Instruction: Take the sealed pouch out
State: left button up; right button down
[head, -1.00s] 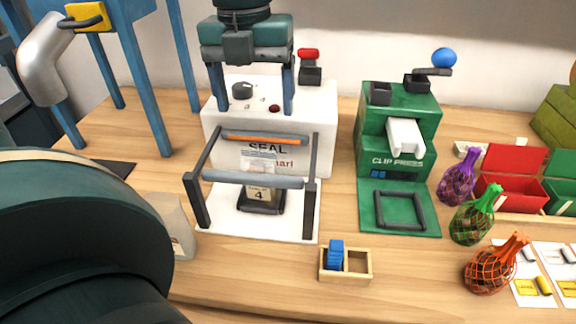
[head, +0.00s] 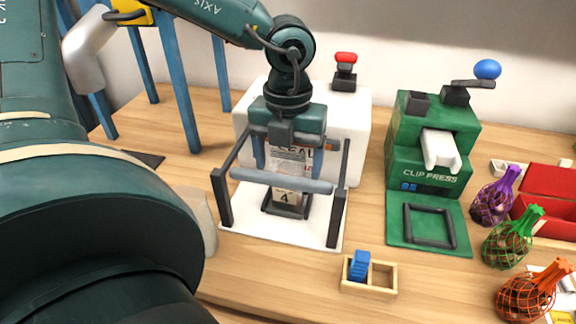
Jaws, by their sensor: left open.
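The pouch (head: 287,197), pale with a "4" on its label, stands upright in the dark square holder (head: 271,210) on the white base of the sealer (head: 247,108). The sealer's grey front bar (head: 245,179) crosses in front of the pouch. My left gripper (head: 289,168) points down behind this bar. Its blue fingers are apart, one on each side of the pouch's upper part, with visible gaps. The fingertips are partly hidden by the bar. My right gripper is not in view.
The sealer's dark side arms flank the pouch. A green clip press (head: 432,175) stands to the right. A small wooden box (head: 383,278) with blue pieces sits in front. Netted bags, purple (head: 494,200), green (head: 510,240) and orange (head: 527,297), lie at the right.

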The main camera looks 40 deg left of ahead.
pick_arm(q)
jog(key=shift+f, duration=0.3)
jog(key=shift+c, duration=0.4)
jog(key=c, duration=1.3)
jog(key=shift+r, duration=0.1)
